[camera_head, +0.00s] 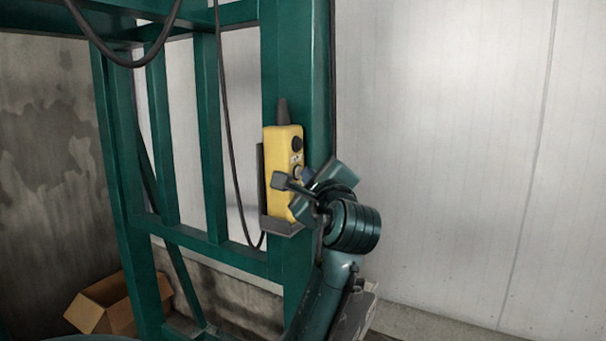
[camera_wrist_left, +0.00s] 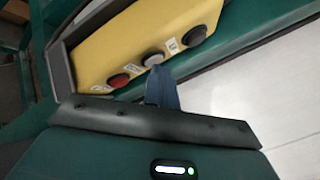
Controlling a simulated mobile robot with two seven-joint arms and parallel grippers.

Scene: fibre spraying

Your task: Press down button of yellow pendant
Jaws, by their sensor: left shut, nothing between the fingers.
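The yellow pendant (camera_head: 283,160) sits upright in a grey holder on a green post in the head view. In the left wrist view the pendant (camera_wrist_left: 140,38) shows three buttons in a row: a red button (camera_wrist_left: 118,80), a grey-white button (camera_wrist_left: 153,58) and a black button (camera_wrist_left: 195,36). My left gripper (camera_head: 307,175) is in front of the pendant's lower part and hides some of it. Its fingers (camera_wrist_left: 159,74) are shut and empty, with the tip close to the grey-white button. I cannot tell whether it touches. My right gripper is not in view.
The green frame (camera_head: 205,150) stands around the pendant. A black cable (camera_head: 228,130) hangs left of it. An open cardboard box (camera_head: 118,303) lies at the lower left. The pale wall (camera_head: 460,150) on the right has clear space in front.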

